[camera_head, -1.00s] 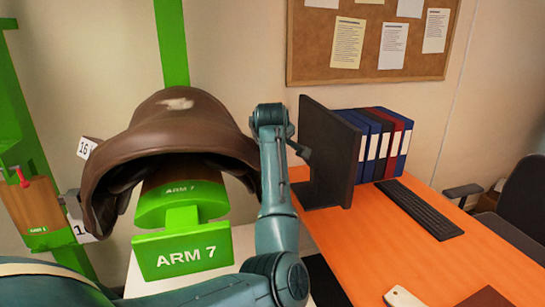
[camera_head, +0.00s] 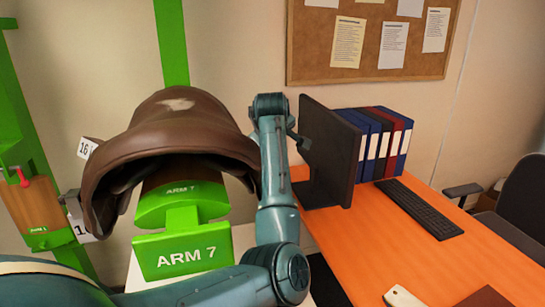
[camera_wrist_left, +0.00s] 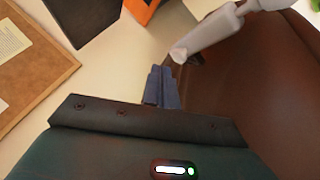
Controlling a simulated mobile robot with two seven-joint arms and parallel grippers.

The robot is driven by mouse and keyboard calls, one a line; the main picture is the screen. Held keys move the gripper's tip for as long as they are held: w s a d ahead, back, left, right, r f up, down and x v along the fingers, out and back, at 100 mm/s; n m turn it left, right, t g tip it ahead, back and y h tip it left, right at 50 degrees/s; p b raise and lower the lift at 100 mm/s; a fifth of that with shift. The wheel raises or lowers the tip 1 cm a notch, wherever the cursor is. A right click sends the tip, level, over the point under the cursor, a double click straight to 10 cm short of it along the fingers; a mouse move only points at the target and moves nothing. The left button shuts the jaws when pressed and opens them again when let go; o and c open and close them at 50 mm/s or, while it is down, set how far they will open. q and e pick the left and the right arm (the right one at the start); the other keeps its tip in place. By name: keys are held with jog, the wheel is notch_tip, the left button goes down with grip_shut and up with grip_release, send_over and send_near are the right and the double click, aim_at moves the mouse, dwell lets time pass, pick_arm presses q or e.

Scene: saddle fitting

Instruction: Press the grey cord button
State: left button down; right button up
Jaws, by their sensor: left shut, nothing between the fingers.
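I cannot make out a grey cord button for certain in any view. In the wrist view a pale grey rod-like part (camera_wrist_left: 215,33) comes in from the upper right. Its rounded end lies close beyond the fingertips; I cannot tell whether they touch. My left gripper (camera_wrist_left: 163,80) is shut and empty, beside the brown saddle (camera_wrist_left: 265,85). In the head view my left arm rises along the right side of the saddle (camera_head: 170,125), and its fingertips are not clearly seen. The saddle sits on a green stand marked ARM 7 (camera_head: 187,250). My right gripper is not in view.
A black monitor (camera_head: 328,150) stands close right of my forearm on an orange desk (camera_head: 400,250). Several binders (camera_head: 385,140) and a keyboard (camera_head: 420,208) are there too. A cork board (camera_head: 372,65) hangs behind. A wooden panel with a red piece (camera_head: 23,178) is at left.

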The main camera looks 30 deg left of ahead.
pick_arm(q)
jog(key=shift+r, duration=2.35)
